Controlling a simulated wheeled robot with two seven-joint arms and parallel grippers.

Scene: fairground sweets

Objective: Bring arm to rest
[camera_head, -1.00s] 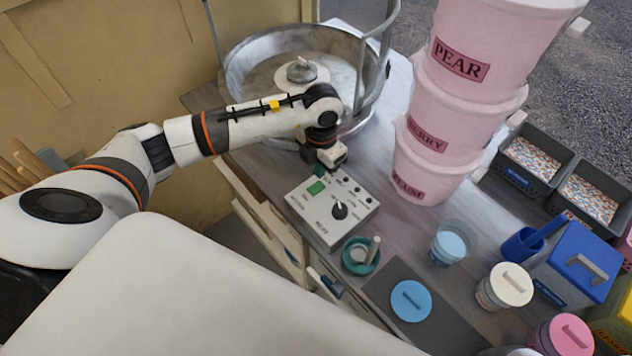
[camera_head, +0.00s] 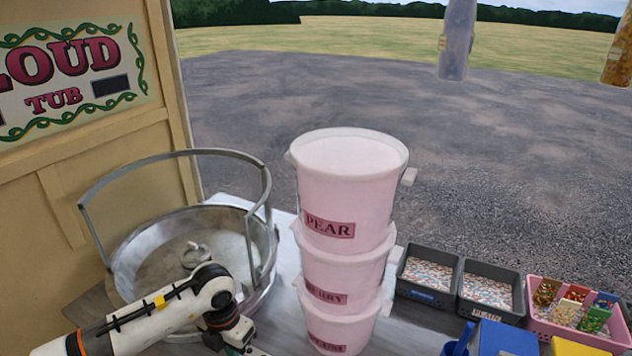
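My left arm (camera_head: 150,322) comes in from the bottom left, white and black with a yellow mark. Its wrist is bent down in front of the metal floss bowl (camera_head: 262,243). My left gripper (camera_head: 243,344) is at the bottom edge of the head view, below the bowl's near rim. Its fingers are cut off or too small to tell whether they are open. My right gripper is not in view.
Three stacked pink buckets (camera_head: 345,195) stand right of the bowl. Grey bins (camera_head: 428,274) with paper-like sticks and a pink tray (camera_head: 575,318) lie further right. A blue box (camera_head: 505,340) is at the bottom.

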